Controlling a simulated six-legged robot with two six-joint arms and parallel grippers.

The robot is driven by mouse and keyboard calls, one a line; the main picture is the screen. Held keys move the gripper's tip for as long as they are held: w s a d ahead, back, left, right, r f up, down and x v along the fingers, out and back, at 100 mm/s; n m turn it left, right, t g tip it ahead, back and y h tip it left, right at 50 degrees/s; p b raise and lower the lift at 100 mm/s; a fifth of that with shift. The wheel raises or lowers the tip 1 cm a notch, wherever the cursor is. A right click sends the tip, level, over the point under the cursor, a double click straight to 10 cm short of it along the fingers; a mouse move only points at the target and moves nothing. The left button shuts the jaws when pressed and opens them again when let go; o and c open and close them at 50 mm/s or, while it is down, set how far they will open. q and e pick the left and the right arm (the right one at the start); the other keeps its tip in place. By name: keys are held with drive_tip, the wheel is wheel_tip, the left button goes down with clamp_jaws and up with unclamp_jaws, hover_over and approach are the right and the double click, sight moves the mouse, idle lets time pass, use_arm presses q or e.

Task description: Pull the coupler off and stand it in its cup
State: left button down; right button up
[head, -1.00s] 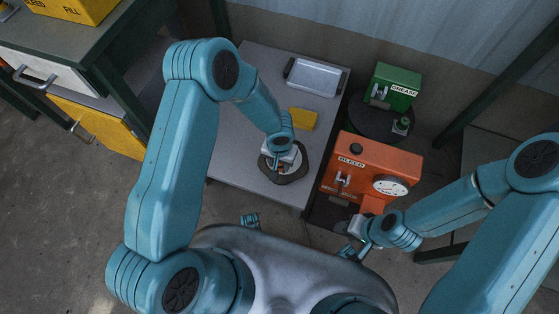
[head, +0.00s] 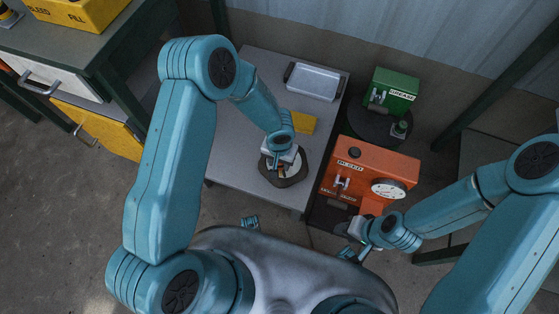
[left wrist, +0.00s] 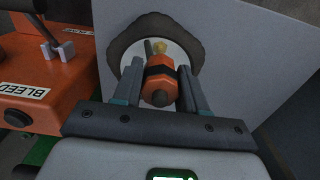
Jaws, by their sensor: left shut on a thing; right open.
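My left gripper (left wrist: 158,92) is shut on an orange coupler (left wrist: 157,70) with a dark band, seen between its fingers in the left wrist view. Behind the coupler are a white disc (left wrist: 131,58) and a dark, uneven round base (left wrist: 168,28). In the head view my left gripper (head: 281,167) is over the dark round base (head: 288,182) on the grey table, and the coupler is mostly hidden beneath it. I cannot tell whether the coupler still touches the disc. My right gripper (head: 352,243) is open in front of the orange BLEED machine. I cannot make out a cup for the coupler.
The orange BLEED machine (head: 378,166) with a white gauge stands right of the grey table (head: 235,150). A green GREASE box (head: 391,92) stands behind it. A workbench (head: 75,50) is at left.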

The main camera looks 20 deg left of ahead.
use_arm(q)
drive_tip(key=shift+r+p, duration=0.5)
drive_tip(key=shift+r, duration=0.45)
drive_tip(key=shift+r+p, duration=1)
drive_tip(key=shift+r, duration=1.05)
